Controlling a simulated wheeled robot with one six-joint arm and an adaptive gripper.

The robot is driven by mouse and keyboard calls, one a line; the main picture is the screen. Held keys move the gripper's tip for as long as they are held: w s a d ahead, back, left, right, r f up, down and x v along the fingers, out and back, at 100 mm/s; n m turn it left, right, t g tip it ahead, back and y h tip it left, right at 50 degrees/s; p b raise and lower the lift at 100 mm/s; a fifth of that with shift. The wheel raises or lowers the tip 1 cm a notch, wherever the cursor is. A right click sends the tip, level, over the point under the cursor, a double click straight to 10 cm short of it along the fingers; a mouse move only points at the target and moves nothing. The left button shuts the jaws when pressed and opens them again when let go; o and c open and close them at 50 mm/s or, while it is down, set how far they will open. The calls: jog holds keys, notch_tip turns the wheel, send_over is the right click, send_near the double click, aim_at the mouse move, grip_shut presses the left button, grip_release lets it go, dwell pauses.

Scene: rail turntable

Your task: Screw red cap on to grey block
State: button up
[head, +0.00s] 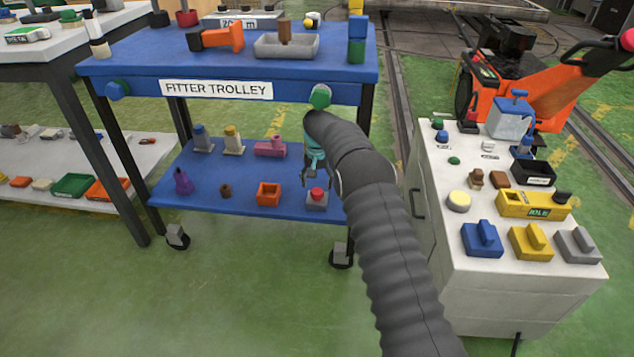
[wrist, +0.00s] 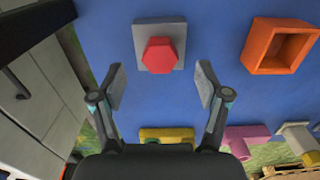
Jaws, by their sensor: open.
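The red cap (head: 317,192) is a six-sided piece. It sits on top of the grey block (head: 316,205) at the right front of the trolley's lower blue shelf. My gripper (head: 315,183) hangs over the block in the head view. In the wrist view my gripper (wrist: 160,82) has its fingers wide apart with nothing between them, and the cap appears just beyond the fingertips.
An orange open box (head: 268,193) stands left of the block. Behind are a pink piece (head: 270,147) and a yellow-topped piece (head: 233,140). The trolley's upper blue shelf (head: 140,60) is above. A white cabinet (head: 480,300) stands at right.

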aim_at(318, 191)
jog(key=n, duration=0.4)
jog(key=shift+d+n, duration=0.1)
jog(key=shift+n, duration=0.2)
jog(key=n, duration=0.9)
jog(key=shift+w+d, duration=0.1)
jog(key=n, duration=0.4)
jog(key=shift+w, duration=0.1)
jog(key=shift+f, duration=0.15)
jog(key=shift+f+b, duration=0.9)
jog(key=shift+f, duration=1)
